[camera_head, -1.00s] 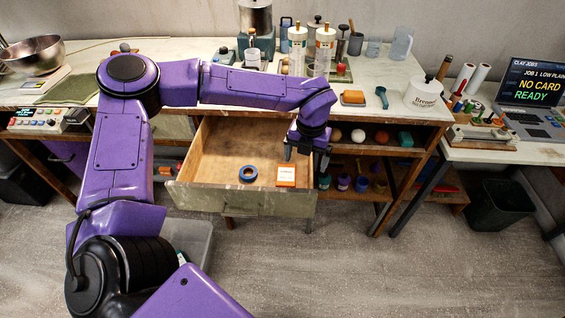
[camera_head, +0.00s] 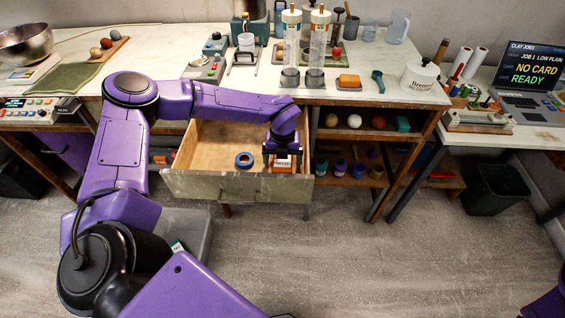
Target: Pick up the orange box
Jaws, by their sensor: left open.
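The orange box (camera_head: 282,167) with a pale top lies in the open drawer (camera_head: 215,188), near its front right corner. My left gripper (camera_head: 282,160) is over the box, pointing down, with its fingers apart on either side of the box's top. The gripper and wrist hide part of the box. I cannot tell whether the fingers touch it. My right gripper is not in view; only a bit of purple shows at the lower right edge.
The workbench (camera_head: 345,92) above holds syringe-like tubes, an orange sponge (camera_head: 349,81) and a white tub (camera_head: 418,82). Shelves with clay balls and bottles stand right of the drawer.

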